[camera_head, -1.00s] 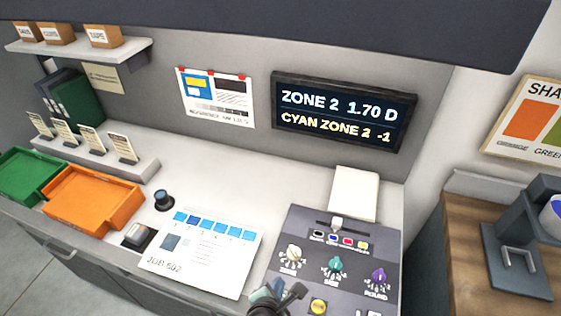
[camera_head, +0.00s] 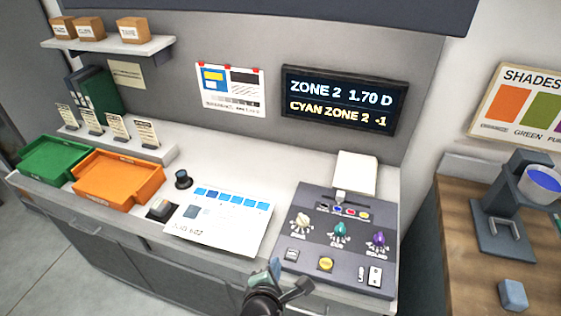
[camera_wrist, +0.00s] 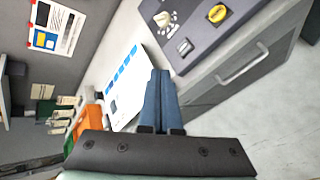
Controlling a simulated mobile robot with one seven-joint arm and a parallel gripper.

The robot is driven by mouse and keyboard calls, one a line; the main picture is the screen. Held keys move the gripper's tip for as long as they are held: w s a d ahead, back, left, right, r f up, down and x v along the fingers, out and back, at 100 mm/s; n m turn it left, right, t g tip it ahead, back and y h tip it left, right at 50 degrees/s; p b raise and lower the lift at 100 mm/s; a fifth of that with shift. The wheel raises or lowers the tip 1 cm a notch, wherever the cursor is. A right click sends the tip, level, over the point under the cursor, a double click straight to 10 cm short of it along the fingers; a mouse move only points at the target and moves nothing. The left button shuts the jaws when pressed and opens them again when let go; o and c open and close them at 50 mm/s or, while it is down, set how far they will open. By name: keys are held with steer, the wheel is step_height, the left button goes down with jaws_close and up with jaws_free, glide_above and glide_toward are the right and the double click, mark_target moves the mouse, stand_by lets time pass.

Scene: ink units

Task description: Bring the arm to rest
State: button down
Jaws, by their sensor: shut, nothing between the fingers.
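My gripper (camera_head: 275,268) is shut and empty in the head view, at the front edge of the counter. It is just left of the control panel's lower corner and below the job sheet. In the wrist view, the closed blue-grey fingers (camera_wrist: 161,88) point toward the counter front, with nothing between them. The control panel (camera_head: 340,205) carries several knobs, a slider and a yellow button. The job sheet (camera_head: 225,238) with a row of blue patches lies flat on the counter.
A green tray (camera_head: 28,177) and an orange tray (camera_head: 92,201) stand at the left. A densitometer-like puck (camera_head: 183,179) and a small block device (camera_head: 158,209) sit beside the sheet. A wooden table (camera_head: 463,240) at the right holds a stand and a blue cube (camera_head: 512,294). Floor shows at lower left.

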steer(key=w+r+m+t+b, duration=0.2)
steer(key=w+r+m+t, duration=0.4)
steer(key=r, duration=0.7)
step_height(320, 180, up, 19)
steer(key=m+t+y+b, duration=0.1)
steer(key=m+t+b, duration=0.15)
steer(key=m, duration=0.35)
steer(key=s+r+m+t+b, duration=0.1)
steer(key=s+r+m+t, duration=0.3)
steer(key=s+r, duration=0.4)
steer(key=s+d+r+m+t+b, duration=0.1)
steer(key=s+r+m+t, duration=0.3)
steer(key=r, duration=1.1)
steer(key=s+m, duration=0.2)
steer(key=s, duration=0.1)
steer(key=shift+s+d+r+y+b, duration=0.2)
steer(key=shift+s+r+y+b, duration=0.1)
steer(key=shift+s+r+b, duration=0.05)
